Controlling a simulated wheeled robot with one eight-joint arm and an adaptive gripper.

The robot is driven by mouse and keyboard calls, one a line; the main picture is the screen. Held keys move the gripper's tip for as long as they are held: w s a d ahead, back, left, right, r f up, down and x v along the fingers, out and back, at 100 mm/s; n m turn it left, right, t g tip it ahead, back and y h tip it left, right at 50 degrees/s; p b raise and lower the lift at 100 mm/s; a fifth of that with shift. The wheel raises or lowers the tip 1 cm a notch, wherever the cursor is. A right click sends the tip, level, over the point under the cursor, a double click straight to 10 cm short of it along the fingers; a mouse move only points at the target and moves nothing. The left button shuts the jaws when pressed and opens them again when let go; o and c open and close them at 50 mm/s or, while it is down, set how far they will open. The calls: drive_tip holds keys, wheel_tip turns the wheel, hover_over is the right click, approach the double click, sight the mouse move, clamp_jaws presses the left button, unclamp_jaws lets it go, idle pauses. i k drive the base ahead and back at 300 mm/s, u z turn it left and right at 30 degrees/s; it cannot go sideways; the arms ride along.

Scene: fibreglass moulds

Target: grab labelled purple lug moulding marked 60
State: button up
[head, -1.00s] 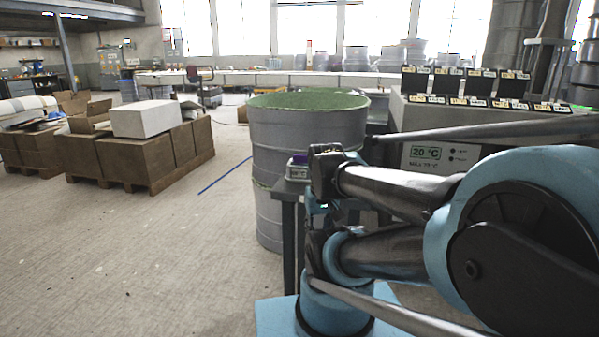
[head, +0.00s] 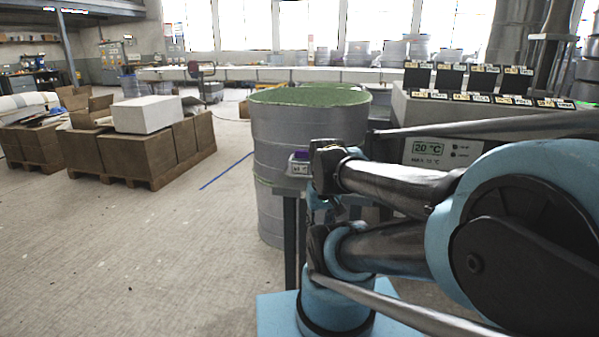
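A small purple piece (head: 301,155) shows at the table's left end, just left of my arm's wrist. A grey block with a pale label (head: 298,168) sits directly below it. The number on the label is too small to read, and my arm may hide part of the piece. My arm reaches in from the right, with its dark wrist end close beside the purple piece. I cannot tell whether they touch. The gripper fingers cannot be made out.
A large grey drum with a green top (head: 310,97) stands behind the table (head: 290,235). A heated unit reading 20 °C (head: 428,148) with several labelled black slots is at the right. Brown cartons on a pallet (head: 140,152) stand at left. The floor between is clear.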

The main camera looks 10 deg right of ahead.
sight(298, 166)
drive_tip(key=u, duration=1.05)
drive_tip(key=k, duration=1.6)
drive_tip(key=z, duration=0.65)
drive_tip(key=i, duration=1)
